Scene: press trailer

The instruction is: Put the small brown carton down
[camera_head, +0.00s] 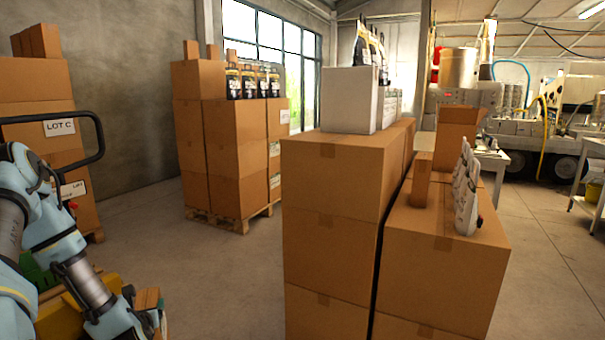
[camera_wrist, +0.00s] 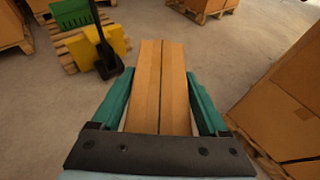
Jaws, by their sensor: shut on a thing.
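The small brown carton (camera_wrist: 161,85) is between the two green fingers of my gripper (camera_wrist: 160,100) in the wrist view, with a seam running along its top face. The gripper is shut on it and holds it above the concrete floor. In the head view the carton (camera_head: 148,300) shows only in part at the lower left, next to my arm. The underside of the carton is hidden.
Stacked large cartons (camera_head: 335,190) stand at the centre right, with small cartons (camera_head: 422,178) and white bags (camera_head: 467,190) on the right stack. A loaded pallet (camera_head: 230,215) stands further back. Floor between is clear.

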